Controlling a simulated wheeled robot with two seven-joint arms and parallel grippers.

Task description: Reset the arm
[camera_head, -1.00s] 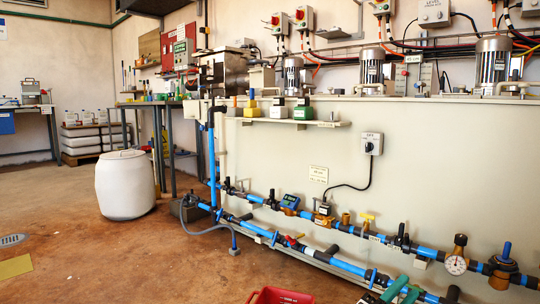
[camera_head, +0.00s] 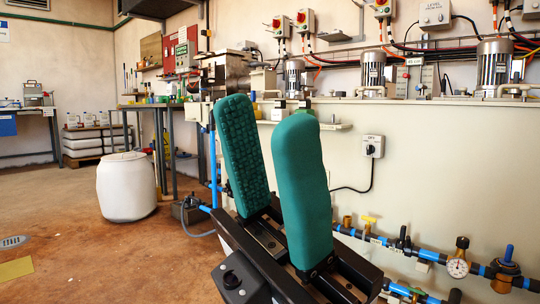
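My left gripper (camera_head: 267,112) stands large in the middle of the head view, coming up from the bottom edge. Its two teal padded fingers point upward, the left one showing a textured face. A gap lies between the fingers, and nothing is held in it. Its black body and rail show at the bottom centre. The gripper hides part of the wall panel, the shelf and the blue pipes behind it. My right gripper is not in view.
A pale wall panel (camera_head: 440,170) with blue pipes (camera_head: 432,254), valves and a gauge (camera_head: 457,268) fills the right side. Motors (camera_head: 372,68) stand along its top. A white barrel (camera_head: 126,186) stands on the floor at left. Open brown floor (camera_head: 90,250) lies in front of it.

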